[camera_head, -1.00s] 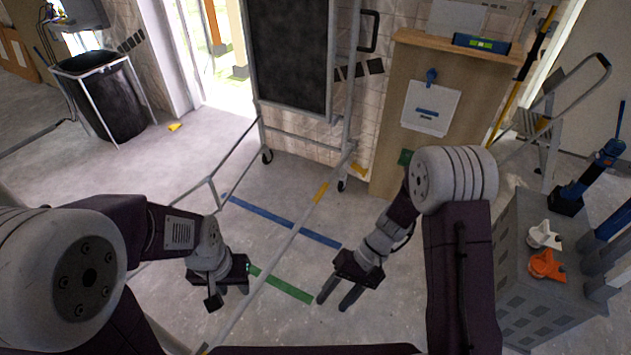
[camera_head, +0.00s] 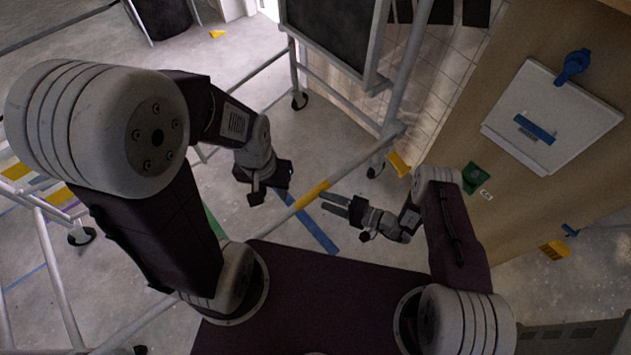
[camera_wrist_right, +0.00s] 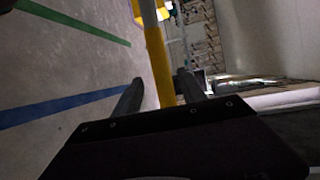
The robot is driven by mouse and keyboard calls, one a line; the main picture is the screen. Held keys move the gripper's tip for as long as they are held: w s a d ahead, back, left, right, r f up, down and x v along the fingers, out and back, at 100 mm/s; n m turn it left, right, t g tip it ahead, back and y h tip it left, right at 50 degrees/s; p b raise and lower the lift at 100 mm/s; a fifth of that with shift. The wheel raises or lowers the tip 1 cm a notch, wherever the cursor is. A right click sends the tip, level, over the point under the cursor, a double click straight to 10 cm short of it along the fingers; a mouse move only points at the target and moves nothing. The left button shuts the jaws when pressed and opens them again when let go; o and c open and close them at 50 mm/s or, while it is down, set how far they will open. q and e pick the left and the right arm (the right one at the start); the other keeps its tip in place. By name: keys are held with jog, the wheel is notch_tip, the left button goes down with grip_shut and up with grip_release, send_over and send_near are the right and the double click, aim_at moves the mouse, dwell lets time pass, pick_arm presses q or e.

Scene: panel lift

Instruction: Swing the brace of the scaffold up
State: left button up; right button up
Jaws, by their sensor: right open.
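The brace is a long grey bar with a yellow section (camera_head: 309,195); it slopes from the lower left up to the right in the head view. My right gripper (camera_head: 323,200) is open, its two fingertips at the yellow section. In the right wrist view the yellow part of the brace (camera_wrist_right: 158,62) runs between the spread fingers (camera_wrist_right: 155,92); they are not closed on it. My left gripper (camera_head: 268,197) hangs just left of the bar, appears open and empty. The grey scaffold frame (camera_head: 396,80) stands at the upper middle, by the bar's upper end.
A wooden panel (camera_head: 460,140) with a white sheet (camera_head: 555,118) stands at the right. Scaffold tubes with a caster (camera_head: 82,236) are at the left. Blue tape (camera_head: 318,233) marks the floor. A dark bin (camera_head: 168,15) is at the top left.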

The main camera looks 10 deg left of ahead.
jog(key=b+x, duration=0.3)
jog(key=x, duration=0.6)
jog(key=shift+s, duration=0.15)
jog(key=shift+a+r, duration=0.1)
jog(key=shift+a, duration=0.05)
grip_shut()
dwell(1.0)
